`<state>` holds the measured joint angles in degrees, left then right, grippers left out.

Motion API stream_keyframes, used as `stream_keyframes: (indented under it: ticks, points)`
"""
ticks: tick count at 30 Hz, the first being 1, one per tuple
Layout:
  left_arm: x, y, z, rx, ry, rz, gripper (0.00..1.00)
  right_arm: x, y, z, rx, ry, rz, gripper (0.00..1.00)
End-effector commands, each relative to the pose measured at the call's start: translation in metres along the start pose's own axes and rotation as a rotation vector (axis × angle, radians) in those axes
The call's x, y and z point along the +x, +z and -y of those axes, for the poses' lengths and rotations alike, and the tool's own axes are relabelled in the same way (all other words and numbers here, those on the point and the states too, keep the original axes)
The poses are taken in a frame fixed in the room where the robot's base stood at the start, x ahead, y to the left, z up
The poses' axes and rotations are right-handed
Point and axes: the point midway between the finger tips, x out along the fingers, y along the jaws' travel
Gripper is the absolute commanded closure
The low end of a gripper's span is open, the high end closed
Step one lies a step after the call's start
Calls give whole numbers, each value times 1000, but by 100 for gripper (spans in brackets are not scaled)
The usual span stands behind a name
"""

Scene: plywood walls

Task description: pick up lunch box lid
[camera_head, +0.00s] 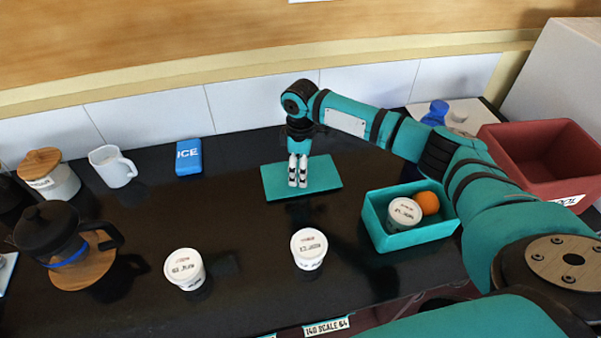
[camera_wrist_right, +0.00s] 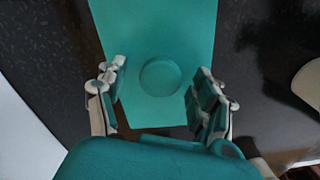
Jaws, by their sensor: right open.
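The lunch box lid (camera_head: 326,174) is a flat teal rectangle lying on the black counter, near the back middle. In the right wrist view the lid (camera_wrist_right: 160,30) shows a round raised or sunken disc (camera_wrist_right: 160,77) in its surface. My right gripper (camera_head: 298,184) points down over the lid. In the right wrist view its fingers (camera_wrist_right: 158,98) are spread on both sides of the lid's near part, with nothing between them but the lid below. Whether the fingertips touch the lid cannot be told. My left gripper is not in view.
The open teal lunch box (camera_head: 385,241) holds a white tub (camera_head: 404,213) and an orange (camera_head: 428,202). Two white tubs (camera_head: 184,268) (camera_head: 309,248) stand at the front. A blue ice pack (camera_head: 188,157), mug (camera_head: 112,167), coffee press (camera_head: 50,235) and red bin (camera_head: 545,152) surround the area.

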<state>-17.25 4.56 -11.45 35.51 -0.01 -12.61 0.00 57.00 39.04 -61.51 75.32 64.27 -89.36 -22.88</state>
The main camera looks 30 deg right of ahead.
Motion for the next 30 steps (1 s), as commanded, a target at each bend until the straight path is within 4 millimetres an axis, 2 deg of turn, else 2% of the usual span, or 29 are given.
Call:
stream_keyframes:
  ticks: [3,9,23,30]
  points:
    - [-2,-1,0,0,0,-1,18,7,0,0,-1,0,1,32]
    - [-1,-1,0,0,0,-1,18,8,0,0,-1,1,0,32]
    - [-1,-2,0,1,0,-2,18,8,0,0,-1,0,1,90]
    - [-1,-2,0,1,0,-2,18,7,0,0,-1,0,1,91]
